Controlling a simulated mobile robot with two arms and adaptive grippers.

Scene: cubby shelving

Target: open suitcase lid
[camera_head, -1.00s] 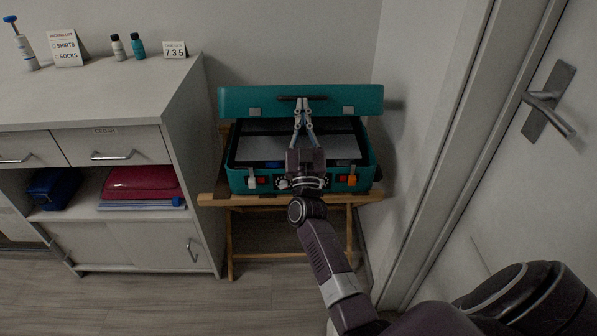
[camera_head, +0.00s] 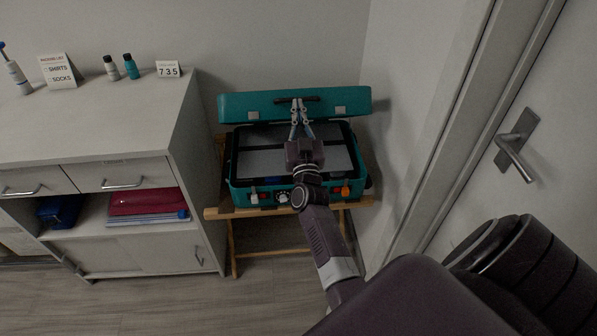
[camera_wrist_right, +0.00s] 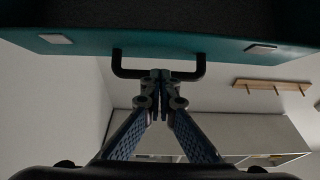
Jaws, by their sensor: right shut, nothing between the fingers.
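The teal suitcase (camera_head: 366,188) stands on a wooden rack against the wall. Its lid (camera_head: 240,108) is raised at the back, and the dark-rimmed grey interior shows. The lid's black handle (camera_head: 312,99) is at the middle of the raised edge. My right gripper (camera_head: 299,102) reaches over the open case, its fingertips close together at the handle. In the right wrist view the fingertips (camera_wrist_right: 160,76) are shut just under the handle (camera_wrist_right: 130,72), and whether they touch it is hard to tell. My left gripper is not in view.
The wooden rack (camera_head: 235,214) carries the case. A grey cabinet (camera_head: 110,120) with drawers and cubbies stands at the left, with bottles and signs on top. A wall and a door with a lever handle (camera_head: 516,150) are close on the right.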

